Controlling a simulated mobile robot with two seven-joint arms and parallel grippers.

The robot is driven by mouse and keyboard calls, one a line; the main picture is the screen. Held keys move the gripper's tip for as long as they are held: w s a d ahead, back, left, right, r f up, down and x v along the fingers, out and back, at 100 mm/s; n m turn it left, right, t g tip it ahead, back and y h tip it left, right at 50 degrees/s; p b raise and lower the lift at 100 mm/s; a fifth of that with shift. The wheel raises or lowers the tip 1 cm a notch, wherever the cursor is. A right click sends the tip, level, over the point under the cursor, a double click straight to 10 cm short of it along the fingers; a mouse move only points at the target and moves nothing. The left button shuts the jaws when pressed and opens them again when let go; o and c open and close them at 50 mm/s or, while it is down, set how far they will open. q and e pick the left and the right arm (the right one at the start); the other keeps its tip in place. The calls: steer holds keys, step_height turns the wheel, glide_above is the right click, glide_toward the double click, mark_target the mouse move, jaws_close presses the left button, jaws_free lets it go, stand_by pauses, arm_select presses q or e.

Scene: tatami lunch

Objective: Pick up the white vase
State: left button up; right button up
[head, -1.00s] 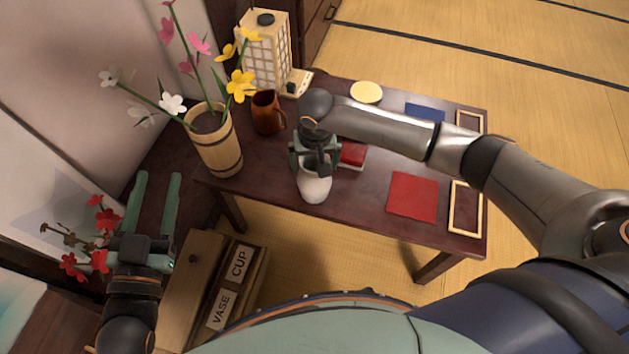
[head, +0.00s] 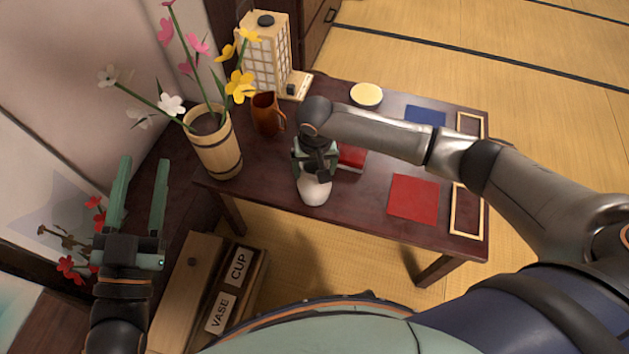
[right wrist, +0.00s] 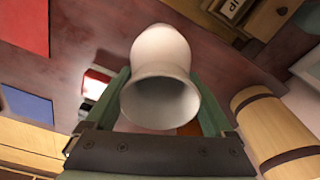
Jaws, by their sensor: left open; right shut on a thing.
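The white vase (head: 314,190) is at the front edge of the low dark table, below my right gripper (head: 315,168). In the right wrist view the vase (right wrist: 160,60) sits between the two green fingers, its open mouth facing the camera. My right gripper is shut on it. Its upper part is hidden by the gripper in the head view. I cannot tell whether its base touches the table. My left gripper (head: 138,195) is open and empty at the left, away from the table, near red flowers.
A box labelled CUP and VASE (head: 190,285) stands below, in front.

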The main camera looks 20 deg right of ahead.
jaws_close()
steer(key=shift+r, duration=0.15)
stand_by(0.4)
